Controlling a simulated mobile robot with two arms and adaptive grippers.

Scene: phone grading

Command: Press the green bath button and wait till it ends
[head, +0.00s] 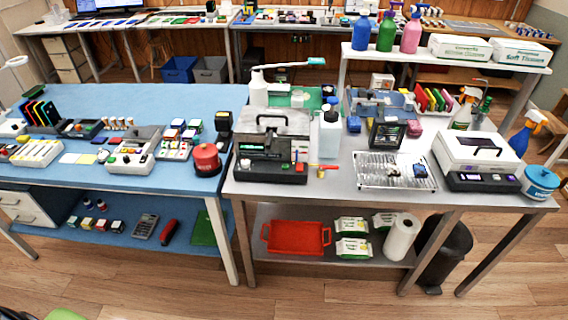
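Neither of my grippers is in view. A black and grey machine with a carrying handle (271,172) stands at the left end of the grey table, with small coloured spots on its low front. A white lidded box with a black handle (480,150) stands at the right of the same table. Its dark front panel (484,182) has small lit displays. I cannot tell from this view which machine is the bath. The green bath button is too small to make out surely. No hand or tool touches either machine.
A wire rack (372,180) and a white bottle (329,135) stand between the machines. A blue-topped table (200,98) with several small devices and a red round container (206,160) adjoins on the left. A blue tub (540,184) sits at the right corner. Wooden floor (330,292) is clear in front.

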